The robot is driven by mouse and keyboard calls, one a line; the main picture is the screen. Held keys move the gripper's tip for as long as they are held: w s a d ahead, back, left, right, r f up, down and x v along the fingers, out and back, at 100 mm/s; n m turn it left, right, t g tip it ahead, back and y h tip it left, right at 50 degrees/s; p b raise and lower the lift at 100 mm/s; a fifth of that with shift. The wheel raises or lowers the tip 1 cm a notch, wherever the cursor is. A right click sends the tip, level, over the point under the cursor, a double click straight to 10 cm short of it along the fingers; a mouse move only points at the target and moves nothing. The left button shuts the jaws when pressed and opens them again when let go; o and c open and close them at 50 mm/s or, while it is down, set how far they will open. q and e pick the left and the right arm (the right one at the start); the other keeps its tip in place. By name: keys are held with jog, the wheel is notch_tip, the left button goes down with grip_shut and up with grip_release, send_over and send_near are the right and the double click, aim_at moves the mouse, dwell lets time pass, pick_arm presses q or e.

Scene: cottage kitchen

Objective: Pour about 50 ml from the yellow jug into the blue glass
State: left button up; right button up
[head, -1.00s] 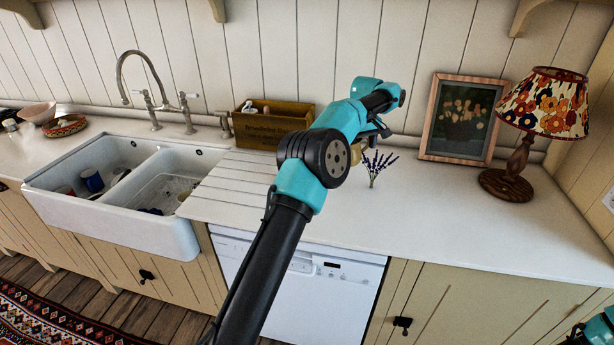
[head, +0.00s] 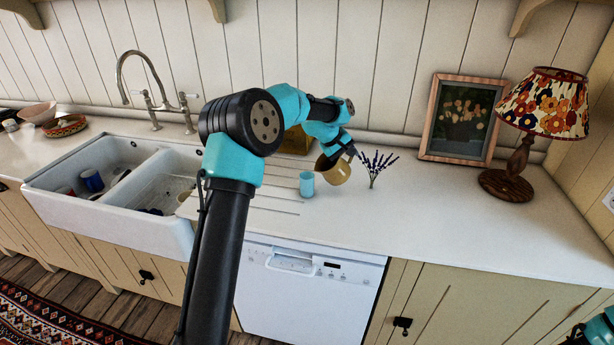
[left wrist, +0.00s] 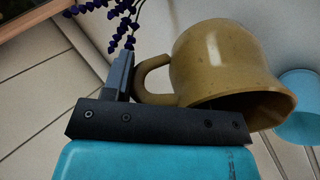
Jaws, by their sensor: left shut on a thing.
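The yellow jug (head: 337,172) is tilted, with its open mouth turned left toward the blue glass. My left gripper (head: 347,152) holds it by the handle above the counter. In the left wrist view the jug (left wrist: 222,60) shows its handle between the fingers (left wrist: 128,85) and its rim close to the blue glass (left wrist: 305,98). The blue glass (head: 306,185) stands upright on the counter, just left of and below the jug. I cannot see any liquid leaving the jug. My right gripper is out of view; only a piece of my right arm shows at the bottom right.
A lavender sprig (head: 374,168) stands just right of the jug. A wooden box (head: 297,141) is behind my left arm. The white sink (head: 118,215) lies left, with a blue mug (head: 92,181) in it. A framed picture (head: 462,118) and lamp (head: 521,160) stand right.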

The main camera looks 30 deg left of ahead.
pick_arm(q)
jog(key=shift+s+a+r+t+h, duration=0.4)
jog(key=shift+s+a+r+t, duration=0.1)
jog(key=shift+r+t, duration=0.25)
jog(key=shift+s+a+r+t+h, duration=0.25)
jog(key=shift+r+t+h, duration=0.15)
jog(key=shift+r, duration=0.1)
jog(key=shift+s+a+r+t+h, duration=0.15)
jog(key=shift+s+r+t+h, duration=0.05)
jog(key=shift+r+t+h, duration=0.25)
dwell(0.5)
jog(key=shift+s+a+r+t+h+b, duration=0.3)
jog(key=shift+r+h+b, duration=0.1)
jog(key=shift+b, duration=0.2)
jog(key=shift+s+a+r+t+h+b, duration=0.15)
jog(key=shift+s+r+t+h+b, duration=0.2)
jog(key=shift+b, duration=0.2)
dwell(1.9)
jog(key=shift+w, duration=0.1)
jog(key=shift+w+d+f+g+y, duration=0.45)
jog(key=shift+d+f+g+y, duration=0.1)
jog(key=shift+f+g+y, duration=0.15)
jog(key=shift+w+d+f+g+y, duration=0.15)
jog(key=shift+w+f+g+y, duration=0.1)
jog(key=shift+f+g+y, duration=0.35)
jog(key=shift+f, duration=0.1)
